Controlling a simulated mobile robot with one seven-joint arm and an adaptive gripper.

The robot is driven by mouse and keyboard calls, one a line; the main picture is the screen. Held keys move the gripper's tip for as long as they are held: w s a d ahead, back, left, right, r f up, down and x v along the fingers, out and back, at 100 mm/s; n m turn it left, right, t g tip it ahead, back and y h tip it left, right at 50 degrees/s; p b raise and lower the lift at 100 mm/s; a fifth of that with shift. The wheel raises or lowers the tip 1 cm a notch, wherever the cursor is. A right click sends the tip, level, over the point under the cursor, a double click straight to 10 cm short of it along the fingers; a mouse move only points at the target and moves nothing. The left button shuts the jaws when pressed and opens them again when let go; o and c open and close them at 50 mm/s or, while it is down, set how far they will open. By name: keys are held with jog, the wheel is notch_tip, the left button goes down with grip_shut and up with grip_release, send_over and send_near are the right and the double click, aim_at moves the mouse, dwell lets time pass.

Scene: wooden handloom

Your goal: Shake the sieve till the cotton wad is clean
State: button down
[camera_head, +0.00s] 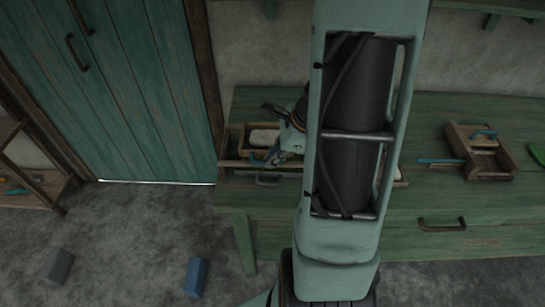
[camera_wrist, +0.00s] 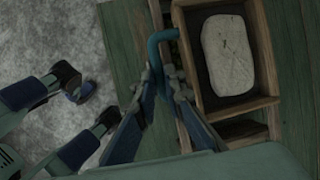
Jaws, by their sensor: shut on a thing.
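The sieve (camera_wrist: 258,103) is a shallow wooden box frame. The cotton wad (camera_wrist: 228,60), a pale rounded slab, lies inside it with a few small dark marks on its top. A blue bent handle (camera_wrist: 161,36) stands at the sieve's left side. My gripper (camera_wrist: 162,78) is shut on this handle. In the head view the sieve (camera_head: 246,142) and the wad (camera_head: 264,137) show left of my arm, with my gripper (camera_head: 274,156) at the front side. My arm hides part of the bench there.
A green bench (camera_head: 440,200) runs along the wall, with a drawer handle (camera_head: 442,225) in front. A wooden frame with blue handles (camera_head: 480,152) sits at right. A blue block (camera_head: 195,278) and a grey block (camera_head: 58,266) lie on the floor. A teal door (camera_head: 130,90) stands at left.

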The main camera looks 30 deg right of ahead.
dwell(0.3)
jog(key=shift+w+a, duration=0.35)
jog(key=shift+a, duration=0.2)
jog(key=shift+w+a, duration=0.3)
jog(key=shift+a, duration=0.2)
jog(key=c, duration=2)
grip_release()
jog(key=v, duration=1.2)
